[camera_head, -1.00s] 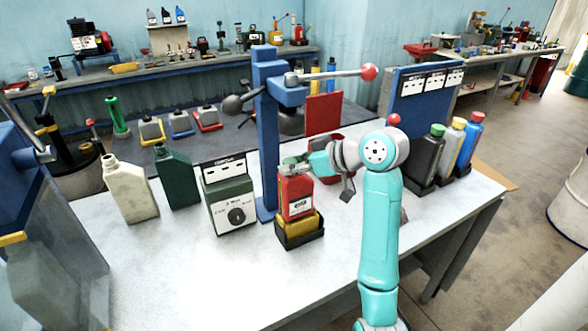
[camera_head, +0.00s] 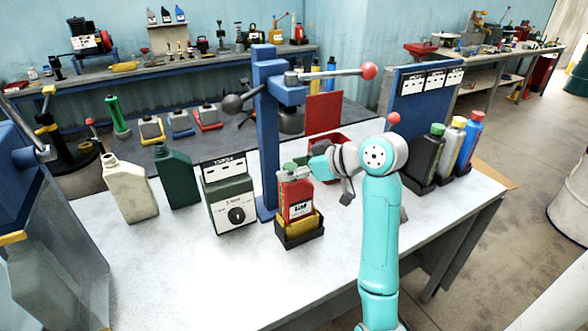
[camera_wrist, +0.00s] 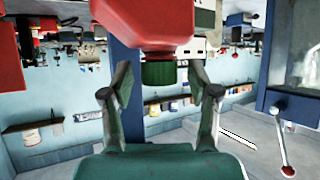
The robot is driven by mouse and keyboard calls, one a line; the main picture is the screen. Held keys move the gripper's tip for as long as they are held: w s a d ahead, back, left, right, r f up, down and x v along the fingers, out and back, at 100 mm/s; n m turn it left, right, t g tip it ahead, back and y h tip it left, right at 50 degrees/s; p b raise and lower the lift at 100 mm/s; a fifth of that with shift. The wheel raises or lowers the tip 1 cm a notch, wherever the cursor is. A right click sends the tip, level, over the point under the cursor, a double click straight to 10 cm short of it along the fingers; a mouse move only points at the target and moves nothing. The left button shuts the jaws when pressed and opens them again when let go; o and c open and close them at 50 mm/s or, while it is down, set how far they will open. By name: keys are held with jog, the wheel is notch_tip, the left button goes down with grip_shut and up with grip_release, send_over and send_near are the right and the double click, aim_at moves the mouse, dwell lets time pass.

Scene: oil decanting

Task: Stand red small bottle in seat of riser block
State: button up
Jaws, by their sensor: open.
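The red small bottle (camera_head: 296,192), with a white label and green cap, stands upright in the yellow riser block (camera_head: 313,226). Its lower end is hidden by the block, so I cannot see how fully it is seated. The block sits in a low black holder (camera_head: 300,240) on the workbench. My gripper (camera_head: 300,169) is at the height of the cap. In the wrist view, which appears upside down, my fingers (camera_wrist: 160,92) are spread apart on either side of the green cap (camera_wrist: 158,73), with visible gaps. The red bottle's body (camera_wrist: 155,22) also shows there.
A blue press column (camera_head: 266,140) with a red-knobbed lever rises just behind the bottle. A green dial box (camera_head: 230,204) stands left of it. Dark, yellow-capped and blue bottles (camera_head: 466,143) stand at the right. The bench's front left (camera_head: 190,270) is clear.

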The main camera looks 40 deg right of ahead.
jog(key=v, duration=1.2)
dwell(0.3)
